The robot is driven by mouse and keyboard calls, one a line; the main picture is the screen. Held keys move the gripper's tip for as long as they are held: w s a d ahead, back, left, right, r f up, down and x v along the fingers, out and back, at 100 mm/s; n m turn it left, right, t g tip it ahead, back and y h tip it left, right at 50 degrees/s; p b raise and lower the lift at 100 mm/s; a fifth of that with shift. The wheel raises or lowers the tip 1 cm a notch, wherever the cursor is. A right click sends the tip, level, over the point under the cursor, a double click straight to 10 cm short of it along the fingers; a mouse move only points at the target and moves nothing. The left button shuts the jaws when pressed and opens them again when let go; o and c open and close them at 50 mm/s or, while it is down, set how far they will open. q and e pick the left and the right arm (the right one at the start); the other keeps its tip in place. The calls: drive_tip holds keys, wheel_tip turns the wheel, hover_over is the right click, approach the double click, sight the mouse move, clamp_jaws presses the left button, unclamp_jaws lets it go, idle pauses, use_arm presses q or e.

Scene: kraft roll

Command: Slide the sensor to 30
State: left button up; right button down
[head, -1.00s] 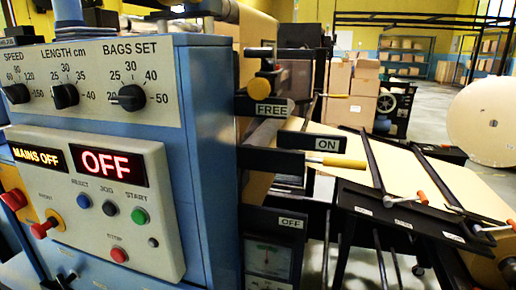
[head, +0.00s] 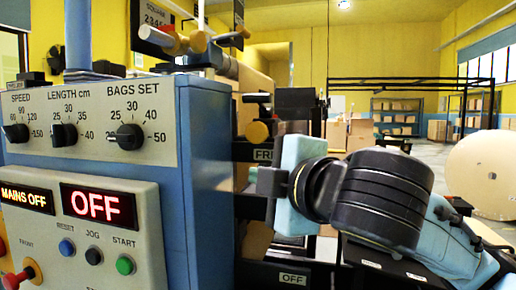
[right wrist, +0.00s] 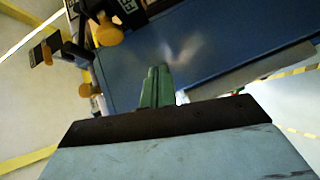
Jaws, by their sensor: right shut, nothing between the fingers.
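I cannot make out a sensor or the mark 30 of its scale for certain; dials also carry a 30. My right gripper (right wrist: 158,72) shows in the right wrist view as two green fingers pressed together, empty, pointing toward a blue machine side (right wrist: 190,50). The arm hides the ON label and much of the sloping table. My left gripper is not in view.
The control panel (head: 150,235) reads MAINS OFF and OFF. Yellow knobs (head: 257,132) stick out beside the cabinet, and a yellow knob (right wrist: 108,35) is close in the right wrist view. A large paper roll (head: 480,175) stands at the right. Open floor lies behind.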

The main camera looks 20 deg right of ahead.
drive_tip(key=s+d+r+n+t, duration=0.1)
drive_tip(key=s+r+n+t, duration=0.1)
drive_tip(key=s+r, duration=0.25)
drive_tip(key=p, duration=1.1)
approach(250, 134)
drive_tip(key=s+a, duration=0.2)
drive_tip(key=a, duration=0.1)
drive_tip(key=shift+h, duration=0.3)
drive_tip(key=w, duration=0.6)
drive_tip(key=shift+w+d+r, duration=0.2)
drive_tip(key=shift+w+d, duration=0.6)
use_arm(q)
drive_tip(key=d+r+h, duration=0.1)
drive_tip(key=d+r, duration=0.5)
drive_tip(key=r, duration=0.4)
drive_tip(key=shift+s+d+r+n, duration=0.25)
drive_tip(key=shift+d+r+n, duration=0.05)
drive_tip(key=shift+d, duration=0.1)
use_arm(e)
drive_tip(key=shift+w, duration=0.15)
drive_tip(key=shift+d, duration=0.1)
